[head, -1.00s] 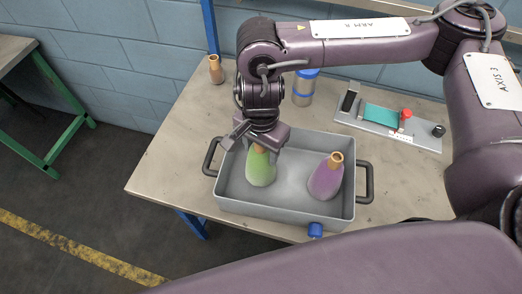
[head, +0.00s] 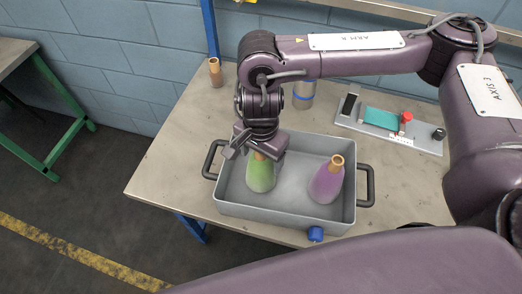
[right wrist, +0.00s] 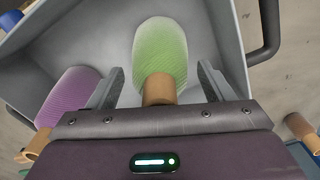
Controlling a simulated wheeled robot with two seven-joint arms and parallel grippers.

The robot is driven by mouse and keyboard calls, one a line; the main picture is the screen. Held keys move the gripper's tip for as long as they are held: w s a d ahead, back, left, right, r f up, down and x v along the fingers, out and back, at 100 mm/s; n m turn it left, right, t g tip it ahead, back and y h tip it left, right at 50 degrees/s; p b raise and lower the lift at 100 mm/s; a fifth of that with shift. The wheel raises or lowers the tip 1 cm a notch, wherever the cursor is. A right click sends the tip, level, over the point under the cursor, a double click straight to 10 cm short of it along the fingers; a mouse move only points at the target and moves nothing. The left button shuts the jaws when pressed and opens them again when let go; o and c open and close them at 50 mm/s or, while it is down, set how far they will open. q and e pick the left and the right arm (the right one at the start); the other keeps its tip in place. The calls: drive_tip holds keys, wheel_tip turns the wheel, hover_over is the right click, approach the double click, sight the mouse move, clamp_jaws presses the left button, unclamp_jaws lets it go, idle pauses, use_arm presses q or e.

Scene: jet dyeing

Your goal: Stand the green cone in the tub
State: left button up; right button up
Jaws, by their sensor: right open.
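The green cone (head: 261,176), a pale green yarn body with a tan neck, stands upright in the left half of the grey tub (head: 285,218). My right gripper (head: 256,152) is over its top, pointing down. In the right wrist view its two fingers stand apart on either side of the green cone (right wrist: 160,52) and its tan neck, with gaps on both sides. A purple cone (head: 325,184) stands in the right half of the tub; it also shows in the right wrist view (right wrist: 70,95). My left gripper is not in view.
The tub has dark side handles and sits on a worn workbench (head: 160,170). A tan-topped piece (head: 215,72) stands at the back left, a blue-banded canister (head: 303,92) behind my arm. A panel (head: 388,125) with a red knob lies at the back right.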

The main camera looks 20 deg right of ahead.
wheel_tip(320, 180, up, 12)
drive_tip(key=shift+r, duration=0.15)
idle(0.4)
idle(0.4)
